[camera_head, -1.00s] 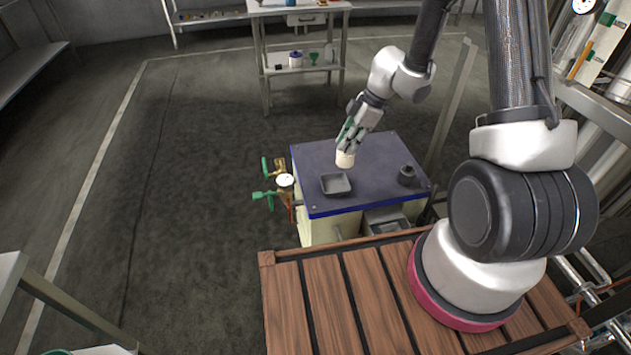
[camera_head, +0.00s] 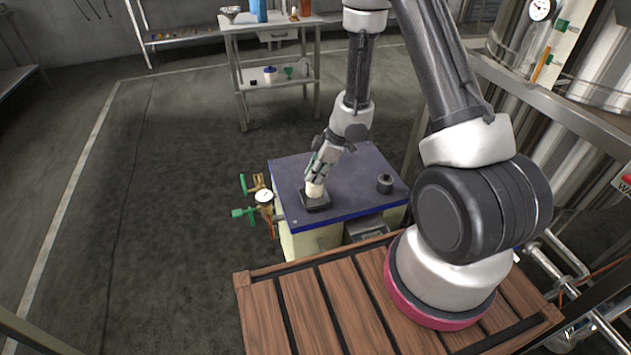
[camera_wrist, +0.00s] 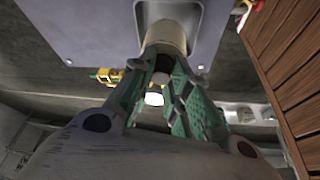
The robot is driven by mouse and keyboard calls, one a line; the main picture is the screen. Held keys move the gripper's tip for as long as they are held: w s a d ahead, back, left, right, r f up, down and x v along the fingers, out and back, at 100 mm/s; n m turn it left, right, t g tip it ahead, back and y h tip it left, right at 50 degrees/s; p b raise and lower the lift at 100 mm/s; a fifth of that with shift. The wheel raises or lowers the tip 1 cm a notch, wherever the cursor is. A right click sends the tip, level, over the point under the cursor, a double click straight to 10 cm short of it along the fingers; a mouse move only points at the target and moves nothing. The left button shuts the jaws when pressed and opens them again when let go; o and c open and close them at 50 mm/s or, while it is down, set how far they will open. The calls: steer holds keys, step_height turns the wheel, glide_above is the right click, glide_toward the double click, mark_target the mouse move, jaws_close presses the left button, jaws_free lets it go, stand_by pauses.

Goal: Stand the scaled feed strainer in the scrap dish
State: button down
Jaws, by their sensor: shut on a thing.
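The feed strainer, a cream cylinder (camera_head: 315,188), is upright between the fingertips of my gripper (camera_head: 317,174). The scrap dish, a small dark square tray (camera_head: 317,203), lies on the blue-grey table top. The strainer's lower end is over or inside the dish; I cannot tell whether it touches the dish floor. In the wrist view, the green-padded fingers of my gripper (camera_wrist: 165,85) are shut on the strainer (camera_wrist: 165,36).
A dark round weight-like object (camera_head: 385,184) stands to the right on the table top (camera_head: 350,175). A gauge (camera_head: 264,196) with green-handled valves is at the table's left side. A wooden slatted deck (camera_head: 310,305) is in front. The table top behind the dish is clear.

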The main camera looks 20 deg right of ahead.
steer(key=shift+f, duration=1.45)
steer(key=shift+f, duration=0.15)
steer(key=c, duration=1.4)
jaws_free()
steer(key=shift+o, duration=0.2)
